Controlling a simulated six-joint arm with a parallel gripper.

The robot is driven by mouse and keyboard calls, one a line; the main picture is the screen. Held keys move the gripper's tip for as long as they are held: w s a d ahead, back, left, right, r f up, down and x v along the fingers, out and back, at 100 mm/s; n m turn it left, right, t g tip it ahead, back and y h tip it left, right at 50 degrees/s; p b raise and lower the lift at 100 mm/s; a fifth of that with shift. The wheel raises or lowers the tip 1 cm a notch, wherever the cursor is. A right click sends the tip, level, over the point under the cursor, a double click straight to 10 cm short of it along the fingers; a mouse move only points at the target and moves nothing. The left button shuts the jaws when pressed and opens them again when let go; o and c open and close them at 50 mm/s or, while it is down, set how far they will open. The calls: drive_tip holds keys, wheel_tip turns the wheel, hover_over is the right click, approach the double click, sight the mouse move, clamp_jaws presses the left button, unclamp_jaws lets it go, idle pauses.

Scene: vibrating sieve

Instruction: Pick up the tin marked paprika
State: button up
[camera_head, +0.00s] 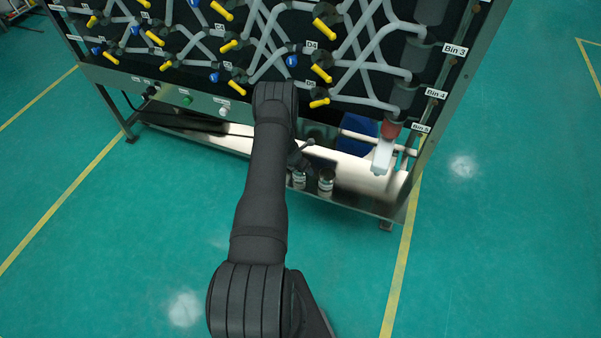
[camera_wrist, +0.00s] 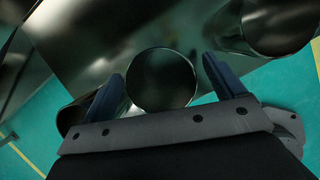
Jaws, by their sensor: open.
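Two small tins, one on the left (camera_head: 298,180) and one on the right (camera_head: 326,184), stand upright on the lower shelf of the rack in the head view. Their labels are too small to read, so I cannot tell which is paprika. In the wrist view, a tin with a dark round top (camera_wrist: 162,82) sits between the two fingers of my gripper (camera_wrist: 160,72). The fingers are open on either side of it, and I cannot tell whether they touch it. My arm hides most of the gripper in the head view.
In the wrist view, another tin (camera_wrist: 278,26) is close on the right and a partly hidden round thing (camera_wrist: 72,115) is at lower left. Pipes and yellow valves hang above.

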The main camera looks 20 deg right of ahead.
drive_tip(key=c, duration=1.1)
